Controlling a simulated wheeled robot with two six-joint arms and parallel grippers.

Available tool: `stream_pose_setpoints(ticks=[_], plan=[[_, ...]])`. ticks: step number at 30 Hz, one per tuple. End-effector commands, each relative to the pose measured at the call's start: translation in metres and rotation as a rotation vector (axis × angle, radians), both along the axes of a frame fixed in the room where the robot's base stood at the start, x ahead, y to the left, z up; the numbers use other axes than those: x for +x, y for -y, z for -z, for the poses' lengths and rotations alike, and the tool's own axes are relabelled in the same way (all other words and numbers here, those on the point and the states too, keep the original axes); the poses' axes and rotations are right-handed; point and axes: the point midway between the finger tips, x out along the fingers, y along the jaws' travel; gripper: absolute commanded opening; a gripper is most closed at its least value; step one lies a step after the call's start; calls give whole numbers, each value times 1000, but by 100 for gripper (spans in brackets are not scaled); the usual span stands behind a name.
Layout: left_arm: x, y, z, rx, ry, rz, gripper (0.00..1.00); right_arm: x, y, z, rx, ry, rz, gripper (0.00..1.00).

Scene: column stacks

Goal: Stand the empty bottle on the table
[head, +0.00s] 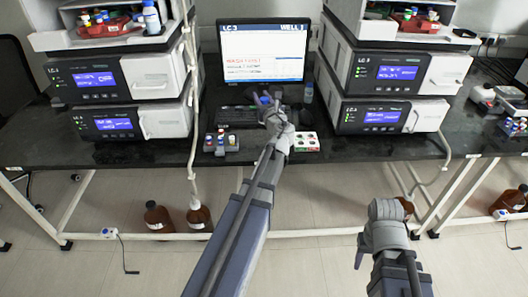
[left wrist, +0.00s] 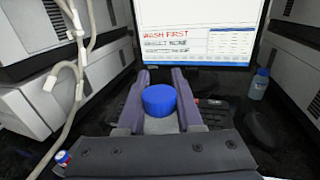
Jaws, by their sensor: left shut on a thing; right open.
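My left gripper (head: 268,106) is over the black bench in front of the monitor. It is shut on a blue-capped bottle, whose round blue cap (left wrist: 159,100) sits between the two fingers in the left wrist view. The cap also shows in the head view (head: 264,99). The bottle's body is mostly hidden by the gripper, so I cannot tell whether it touches the bench or is empty. A second blue-capped bottle (left wrist: 258,84) stands right of the monitor's base. My right gripper (head: 384,212) is open and empty, low in front of the bench.
The black bench (head: 350,148) carries instrument stacks on both sides of the monitor (head: 262,55). A keyboard (head: 238,116) lies under the monitor. A small vial rack (head: 222,144) and a white tray (head: 306,142) sit at the front edge. Brown bottles (head: 158,217) stand on the floor.

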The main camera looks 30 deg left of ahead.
Motion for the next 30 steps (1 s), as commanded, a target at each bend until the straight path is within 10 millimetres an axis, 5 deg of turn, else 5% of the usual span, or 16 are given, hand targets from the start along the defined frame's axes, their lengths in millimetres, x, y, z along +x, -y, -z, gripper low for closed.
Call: stream_pose_setpoints(ticks=[5, 16, 24, 30], plan=[[0, 0, 6, 0, 0, 0, 0, 0, 0, 6, 0, 0, 0, 50], [0, 0, 59, 0, 0, 0, 0, 0, 0, 59, 0, 0, 0, 50], [0, 0, 63, 0, 0, 0, 0, 0, 0, 63, 0, 0, 0, 50], [0, 0, 84, 0, 0, 0, 0, 0, 0, 84, 0, 0, 0, 50]])
